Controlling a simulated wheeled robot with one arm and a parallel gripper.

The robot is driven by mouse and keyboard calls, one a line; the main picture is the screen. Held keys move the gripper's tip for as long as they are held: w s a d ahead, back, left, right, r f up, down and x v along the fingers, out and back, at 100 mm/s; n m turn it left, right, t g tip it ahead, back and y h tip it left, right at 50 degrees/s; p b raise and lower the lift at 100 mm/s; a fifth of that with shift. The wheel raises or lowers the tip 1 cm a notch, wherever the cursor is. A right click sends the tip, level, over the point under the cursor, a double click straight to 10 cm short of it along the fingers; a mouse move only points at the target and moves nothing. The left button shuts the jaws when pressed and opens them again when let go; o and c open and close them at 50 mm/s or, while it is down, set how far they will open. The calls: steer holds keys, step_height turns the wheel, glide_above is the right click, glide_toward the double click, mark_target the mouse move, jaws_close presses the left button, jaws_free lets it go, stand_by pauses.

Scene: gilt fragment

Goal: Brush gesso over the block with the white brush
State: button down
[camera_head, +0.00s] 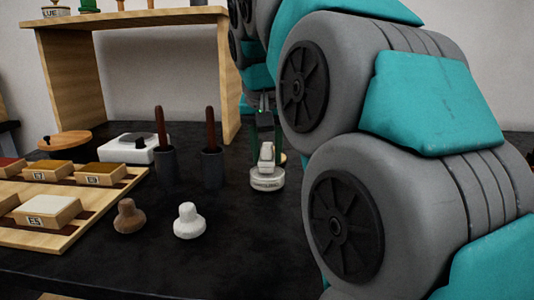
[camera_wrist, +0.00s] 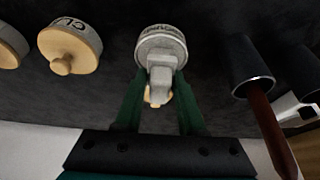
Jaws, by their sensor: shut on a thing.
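My gripper (camera_wrist: 160,78) points down, shut on a pale, tapered piece that looks like the white brush (camera_wrist: 162,65). The piece also shows in the head view (camera_head: 267,154). Its lower end meets the top of a round white jar (camera_wrist: 161,41), which stands on the dark table (camera_head: 268,180). I cannot tell whether it is inside the jar or on it. The jar's lettering is too blurred to read.
A brown knob (camera_head: 129,216) and a white knob (camera_head: 188,221) stand left of the jar. Two dark holders (camera_head: 211,168) with brown handles, a white device (camera_head: 128,148) and a wooden shelf (camera_head: 230,75) are behind. A wooden-lidded jar (camera_wrist: 69,45) shows in the wrist view.

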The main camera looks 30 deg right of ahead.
mark_target(267, 144)
steer(key=shift+r+p, duration=0.9)
steer(key=shift+r, duration=2.15)
